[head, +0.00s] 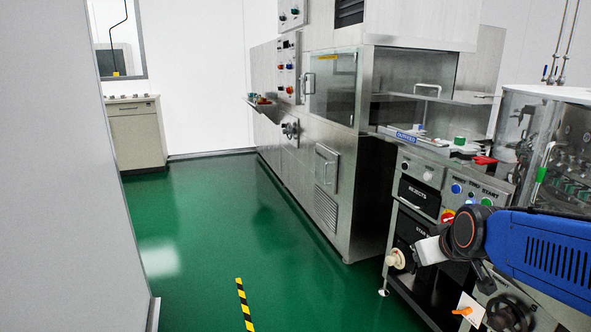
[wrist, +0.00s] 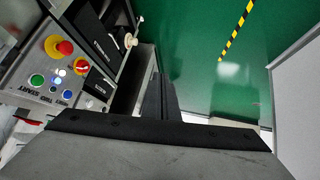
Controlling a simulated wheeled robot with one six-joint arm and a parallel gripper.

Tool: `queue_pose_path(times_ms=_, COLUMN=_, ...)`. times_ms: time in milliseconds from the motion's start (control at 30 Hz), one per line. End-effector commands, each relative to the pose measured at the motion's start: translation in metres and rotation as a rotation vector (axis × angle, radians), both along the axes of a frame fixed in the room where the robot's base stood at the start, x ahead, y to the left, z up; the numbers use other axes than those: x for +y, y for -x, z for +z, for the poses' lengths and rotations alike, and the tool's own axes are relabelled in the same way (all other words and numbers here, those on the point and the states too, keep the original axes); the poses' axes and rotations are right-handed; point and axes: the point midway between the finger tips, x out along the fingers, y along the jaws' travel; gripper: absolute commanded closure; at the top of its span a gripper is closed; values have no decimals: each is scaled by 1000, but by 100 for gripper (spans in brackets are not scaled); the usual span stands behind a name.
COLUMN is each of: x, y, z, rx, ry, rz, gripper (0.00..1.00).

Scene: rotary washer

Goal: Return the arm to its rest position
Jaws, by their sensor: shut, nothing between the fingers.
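My blue arm (head: 545,250) reaches in from the right edge of the head view, in front of the washer's control panel. Its black wrist joint (head: 466,230) is at the arm's left end. My gripper (wrist: 160,80) shows in the wrist view with its two dark fingers together and nothing between them. The fingers point out over the green floor, beside the control panel (wrist: 60,70), and touch nothing that I can see. In the head view the fingertips cannot be made out clearly.
The panel carries a red emergency knob (wrist: 65,48) and a green button (wrist: 37,80). The steel washer (head: 335,120) stands behind. A glass-sided machine (head: 560,140) is at the right. The green floor (head: 230,220) is clear, with a yellow-black strip (head: 243,303).

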Motion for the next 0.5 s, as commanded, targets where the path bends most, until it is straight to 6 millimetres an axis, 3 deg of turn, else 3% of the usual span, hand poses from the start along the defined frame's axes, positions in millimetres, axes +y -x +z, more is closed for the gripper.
queue_pose_path(times_ms=33, x=5, y=22, z=-2, rx=31, ry=-16, rz=-7, gripper=100)
queue_pose_path(times_ms=300, x=17, y=132, z=-27, rx=229, ry=-89, rz=-88, gripper=100)
queue_pose_path(times_ms=500, x=17, y=185, z=-40, rx=325, ry=-109, rz=-146, gripper=100)
